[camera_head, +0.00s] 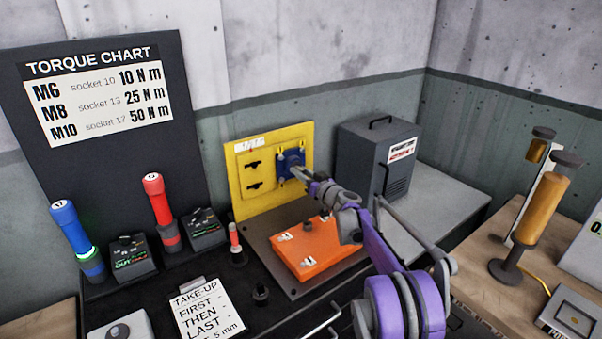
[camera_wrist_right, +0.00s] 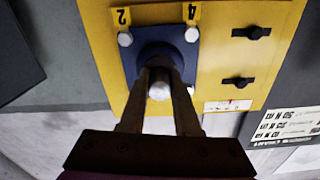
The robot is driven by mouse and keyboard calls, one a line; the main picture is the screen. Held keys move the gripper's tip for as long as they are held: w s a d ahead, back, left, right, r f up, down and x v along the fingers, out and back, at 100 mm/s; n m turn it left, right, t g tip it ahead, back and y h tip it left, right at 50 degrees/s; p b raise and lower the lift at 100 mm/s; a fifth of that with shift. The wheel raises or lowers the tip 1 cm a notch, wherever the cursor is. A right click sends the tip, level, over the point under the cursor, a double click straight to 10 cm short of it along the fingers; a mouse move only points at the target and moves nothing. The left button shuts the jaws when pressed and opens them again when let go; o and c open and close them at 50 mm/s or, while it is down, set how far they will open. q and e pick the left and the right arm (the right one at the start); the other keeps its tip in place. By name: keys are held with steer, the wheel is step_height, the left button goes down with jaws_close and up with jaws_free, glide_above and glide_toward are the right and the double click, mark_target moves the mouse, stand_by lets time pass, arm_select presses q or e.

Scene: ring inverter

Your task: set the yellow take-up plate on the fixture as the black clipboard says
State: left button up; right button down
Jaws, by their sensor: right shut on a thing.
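The yellow take-up plate (camera_head: 236,191) stands upright at the back of the dark fixture base (camera_head: 301,290). A blue block (camera_head: 284,160) with pale bolt heads sits on its right part. In the right wrist view, yellow tags 2 and 4 mark bolts on the blue block (camera_wrist_right: 131,65). My right gripper (camera_head: 297,172) is at the block; its fingers (camera_wrist_right: 159,86) are shut on a round silver shaft end (camera_wrist_right: 159,91) at the block's centre. The clipboard (camera_head: 207,312) shows "TAKE-UP", "FIRST", "THEN", "LAST" and part of a mm value; its lower part is cut off.
An orange block (camera_head: 318,250) lies on the base under my right arm. Blue (camera_head: 70,228) and red (camera_head: 158,200) torque tools stand left, below a torque chart (camera_head: 105,95). A grey cabinet (camera_head: 378,160) is behind right. A gold cylinder (camera_head: 542,210) stands on the right table.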

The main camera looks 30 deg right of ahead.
stand_by(0.9)
steer(key=shift+s+a+p, duration=0.1)
steer(key=shift+a+p, duration=0.4)
steer(key=shift+a, duration=0.3)
steer(key=c, duration=0.6)
jaws_free()
steer(key=s, duration=0.7)
steer(key=s+d, duration=0.1)
steer(key=s, duration=0.2)
steer(key=shift+s+b, duration=0.4)
